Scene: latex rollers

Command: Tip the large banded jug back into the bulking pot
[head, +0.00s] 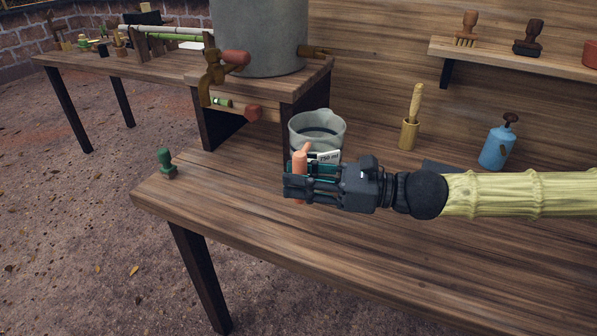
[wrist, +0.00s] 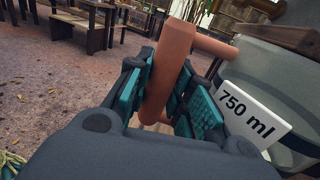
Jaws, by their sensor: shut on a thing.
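The grey jug (head: 306,127) stands upright over the bench at the foot of the raised stand. It has a white label marked 750 ml (wrist: 248,115) and an orange handle (wrist: 168,75). My gripper (head: 299,183) is shut on the handle, its teal pads on either side of it in the wrist view. The gripper hides the jug's lower part, so I cannot tell whether it touches the bench. A large grey pot (head: 260,40) with brass taps stands on the raised stand behind and left of the jug; its top is out of view.
A green stamp (head: 167,164) stands at the bench's left corner. The bench front (head: 330,255) is clear.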

